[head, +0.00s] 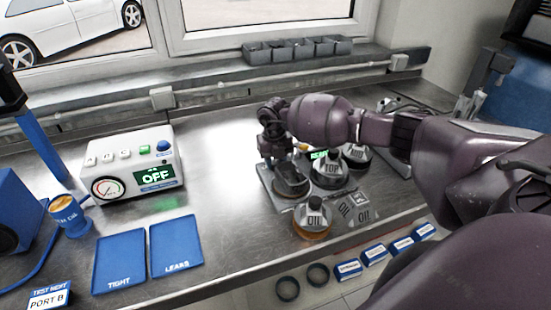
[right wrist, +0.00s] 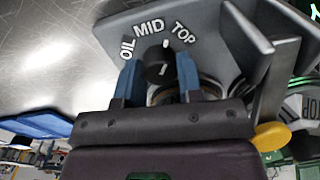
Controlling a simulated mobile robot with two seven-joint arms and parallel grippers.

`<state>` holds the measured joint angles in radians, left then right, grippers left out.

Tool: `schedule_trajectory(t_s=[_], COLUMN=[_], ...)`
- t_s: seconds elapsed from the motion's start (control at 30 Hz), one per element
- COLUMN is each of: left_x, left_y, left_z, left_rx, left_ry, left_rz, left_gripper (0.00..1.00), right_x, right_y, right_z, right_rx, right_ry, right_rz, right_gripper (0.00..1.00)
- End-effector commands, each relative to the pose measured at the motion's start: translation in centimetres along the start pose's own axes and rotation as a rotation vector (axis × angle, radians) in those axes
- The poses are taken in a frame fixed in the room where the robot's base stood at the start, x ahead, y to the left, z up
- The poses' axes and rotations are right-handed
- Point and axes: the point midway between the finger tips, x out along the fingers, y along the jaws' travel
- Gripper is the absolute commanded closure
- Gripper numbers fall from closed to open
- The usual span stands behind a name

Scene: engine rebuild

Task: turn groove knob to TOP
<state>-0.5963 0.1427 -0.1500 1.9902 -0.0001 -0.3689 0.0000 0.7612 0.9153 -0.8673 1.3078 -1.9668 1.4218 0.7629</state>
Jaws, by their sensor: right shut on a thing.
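The groove knob (right wrist: 158,66) is a small black knob with a white mark, on a grey plate (right wrist: 215,35) lettered OIL, MID and TOP. The mark points up close to MID, leaning slightly towards TOP. My right gripper (right wrist: 159,80) has its two blue fingers on either side of the knob, shut on it. In the head view my right gripper (head: 273,150) reaches down at the back left of the grey fixture (head: 277,204) and hides the knob. A dark rounded part (head: 292,181) sits on the fixture. My left gripper is not in view.
Labelled weight-like pieces, OIL (head: 314,218), TOP (head: 331,170) and MID (head: 356,156), stand close right of the fixture. A white tester (head: 130,165) reading OFF, blue TIGHT (head: 119,262) and LEAKS (head: 175,247) mats lie left. The bench between is clear.

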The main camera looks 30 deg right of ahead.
Motion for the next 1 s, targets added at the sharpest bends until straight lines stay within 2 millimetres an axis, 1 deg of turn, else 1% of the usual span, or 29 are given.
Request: schedule_trajectory(t_s=[0.03, 0.3, 0.5, 0.73, 1.0], left_x=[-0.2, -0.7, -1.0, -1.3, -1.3], left_y=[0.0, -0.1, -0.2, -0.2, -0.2], left_z=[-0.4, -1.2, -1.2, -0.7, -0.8], left_rx=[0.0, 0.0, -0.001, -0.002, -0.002], left_ry=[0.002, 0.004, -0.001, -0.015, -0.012], left_rz=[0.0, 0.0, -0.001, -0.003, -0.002], left_gripper=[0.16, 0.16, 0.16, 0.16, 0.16], right_x=[-0.3, -0.3, -0.2, -0.2, -0.1], right_y=[0.0, 0.0, 0.0, 0.0, 0.0], right_z=[0.1, 0.1, 0.1, 0.1, 0.1], right_rx=[0.041, 0.249, 0.351, 0.41, 0.425], right_ry=[0.0, 0.004, 0.007, 0.007, 0.007], right_rz=[0.0, 0.001, 0.0, 0.0, 0.001], right_gripper=[0.9, 0.9, 0.9, 0.9, 0.89])
